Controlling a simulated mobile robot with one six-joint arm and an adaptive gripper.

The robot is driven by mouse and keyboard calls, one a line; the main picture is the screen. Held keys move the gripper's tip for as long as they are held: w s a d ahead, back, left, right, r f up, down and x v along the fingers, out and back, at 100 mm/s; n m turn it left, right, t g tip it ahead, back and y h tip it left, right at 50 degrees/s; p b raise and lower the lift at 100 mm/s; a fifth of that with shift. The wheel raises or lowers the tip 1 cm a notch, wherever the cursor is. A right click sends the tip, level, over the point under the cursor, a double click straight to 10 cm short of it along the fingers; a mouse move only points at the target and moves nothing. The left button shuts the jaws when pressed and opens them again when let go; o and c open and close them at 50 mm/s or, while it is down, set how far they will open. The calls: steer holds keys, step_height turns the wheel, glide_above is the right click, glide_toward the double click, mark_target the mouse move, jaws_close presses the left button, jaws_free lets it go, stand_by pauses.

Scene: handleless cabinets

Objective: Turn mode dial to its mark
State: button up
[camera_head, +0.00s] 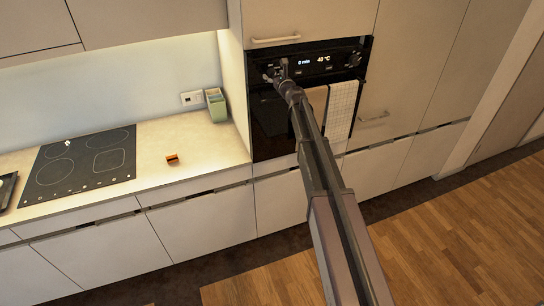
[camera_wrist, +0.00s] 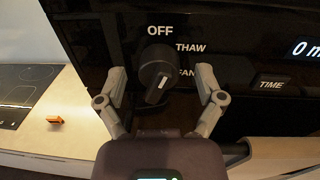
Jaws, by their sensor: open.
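The mode dial (camera_wrist: 155,66) is a round black knob on the black oven panel (camera_head: 325,62). In the wrist view its pale pointer line sits low on its face and slants. White labels OFF, THAW and FAN stand above and to the right of it; the last is partly covered by a finger. My gripper (camera_wrist: 161,80) is open, one finger on each side of the dial, with visible gaps to it. In the head view my gripper (camera_head: 276,76) is at the panel's left end and mostly hides the dial. Any target mark cannot be made out.
Another knob (camera_head: 355,59) is at the panel's right end, past the lit display (camera_head: 315,61). Two towels (camera_head: 341,110) hang on the oven front below. A TIME button (camera_wrist: 271,85) is right of my gripper. The counter (camera_head: 205,145) holds a hob, an orange item and a green container.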

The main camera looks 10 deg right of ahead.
steer(key=v, duration=1.4)
steer(key=s+a+f+n+g+y+b, duration=0.1)
steer(key=s+a+f+n+g+b, duration=0.1)
steer(key=s+f+n+b, duration=0.1)
steer(key=s+a+f+n+g+b, duration=0.3)
steer(key=s+f+n+b, duration=0.1)
steer(key=f+n, duration=0.4)
steer(key=s+a+f+n+g+y+b, duration=0.1)
steer(key=s+f+n+b, duration=0.3)
steer(key=f, duration=0.5)
steer(key=shift+s+a+n+g+y, duration=0.3)
steer(key=shift+s+a+n+g, duration=0.35)
steer(key=shift+a+n+g, duration=0.3)
steer(key=shift+d, duration=0.1)
